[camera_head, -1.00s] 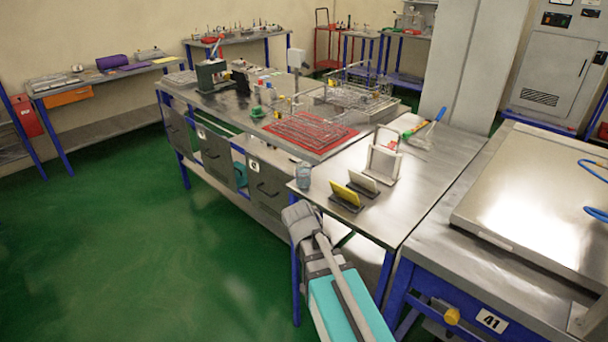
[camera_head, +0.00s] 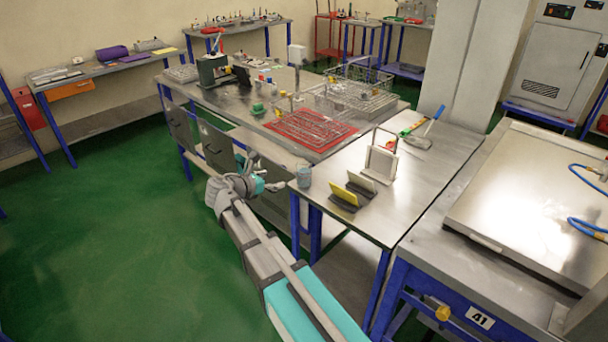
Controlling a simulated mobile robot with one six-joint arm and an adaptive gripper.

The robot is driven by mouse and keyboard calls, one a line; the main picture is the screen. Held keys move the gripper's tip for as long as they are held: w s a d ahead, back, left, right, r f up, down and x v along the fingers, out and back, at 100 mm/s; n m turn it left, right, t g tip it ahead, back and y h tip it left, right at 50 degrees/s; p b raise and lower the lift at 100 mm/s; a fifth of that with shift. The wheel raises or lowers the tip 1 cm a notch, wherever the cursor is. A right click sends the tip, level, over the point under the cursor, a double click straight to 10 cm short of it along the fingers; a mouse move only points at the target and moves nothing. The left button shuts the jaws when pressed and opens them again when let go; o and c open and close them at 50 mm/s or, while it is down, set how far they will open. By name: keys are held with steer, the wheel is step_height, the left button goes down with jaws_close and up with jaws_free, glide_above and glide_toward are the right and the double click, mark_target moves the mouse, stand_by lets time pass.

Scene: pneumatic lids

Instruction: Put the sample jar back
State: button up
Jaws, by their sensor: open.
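A small translucent blue-grey jar (camera_head: 304,176), likely the sample jar, stands upright at the left front corner of the near metal table (camera_head: 420,190). My gripper (camera_head: 273,186) is open, just left of that table's edge and a little left of the jar. It appears apart from the jar, with nothing visible between its fingers. The fingers are small in this view and their exact height is hard to tell.
A yellow stand (camera_head: 343,196) and a white frame (camera_head: 381,162) stand right of the jar. Behind are a red mat (camera_head: 310,130) with wire racks and a wire basket (camera_head: 358,88). The green floor (camera_head: 120,250) at left is clear.

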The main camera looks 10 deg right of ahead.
mark_target(298, 174)
steer(key=shift+w, duration=0.1)
stand_by(0.3)
steer(key=b+x, duration=0.2)
steer(key=x, duration=0.6)
steer(key=shift+d+f+b, duration=0.15)
steer(key=shift+d+b, duration=0.05)
steer(key=shift+b, duration=0.1)
steer(key=shift+w, duration=0.1)
steer(key=shift+s+b+x, duration=0.15)
steer(key=shift+b+x, duration=0.25)
steer(key=shift+x, duration=0.55)
steer(key=shift+s+b+x, duration=0.15)
steer(key=shift+b+x, duration=0.25)
steer(key=shift+x, duration=1.4)
steer(key=shift+s, duration=0.1)
